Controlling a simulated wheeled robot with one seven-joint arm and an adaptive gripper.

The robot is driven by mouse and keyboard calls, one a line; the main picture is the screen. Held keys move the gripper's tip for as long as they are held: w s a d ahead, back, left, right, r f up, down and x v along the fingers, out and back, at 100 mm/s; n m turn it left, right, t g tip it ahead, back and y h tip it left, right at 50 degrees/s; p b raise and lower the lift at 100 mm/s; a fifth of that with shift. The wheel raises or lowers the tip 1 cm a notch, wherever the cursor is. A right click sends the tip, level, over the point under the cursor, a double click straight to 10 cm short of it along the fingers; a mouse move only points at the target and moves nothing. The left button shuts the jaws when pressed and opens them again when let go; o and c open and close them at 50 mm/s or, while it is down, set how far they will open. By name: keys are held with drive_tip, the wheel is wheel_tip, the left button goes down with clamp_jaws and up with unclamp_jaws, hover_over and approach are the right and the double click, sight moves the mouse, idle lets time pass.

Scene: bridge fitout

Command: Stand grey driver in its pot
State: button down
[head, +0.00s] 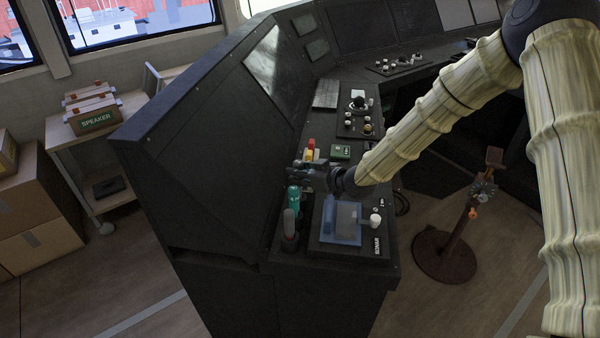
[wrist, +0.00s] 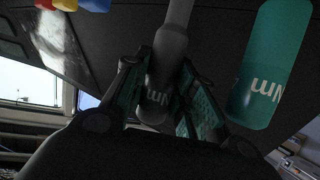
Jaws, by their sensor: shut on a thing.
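My gripper (head: 308,178) is over the left side of the console desk. In the wrist view my gripper (wrist: 168,95) is shut on the grey driver (wrist: 160,75), around its dark grey handle with pale lettering. Its thin grey shaft runs toward the top of that picture. In the head view the driver is mostly hidden at the fingers. A teal driver (head: 294,198) stands just in front of the gripper; it also shows close by in the wrist view (wrist: 275,65). I cannot make out the grey driver's pot or whether the shaft is inside it.
A light grey cylinder (head: 288,222) stands in a dark round holder (head: 290,242) near the desk's front. A blue tray (head: 342,238) lies right of it. Red and yellow items (head: 310,149) stand behind the gripper. The sloping console panel (head: 215,120) rises on the left.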

drive_tip(key=shift+f+b, duration=0.75)
drive_tip(key=shift+f, duration=0.5)
drive_tip(key=c, duration=1.1)
unclamp_jaws()
drive_tip(key=v, duration=1.2)
drive_tip(key=shift+d, duration=0.1)
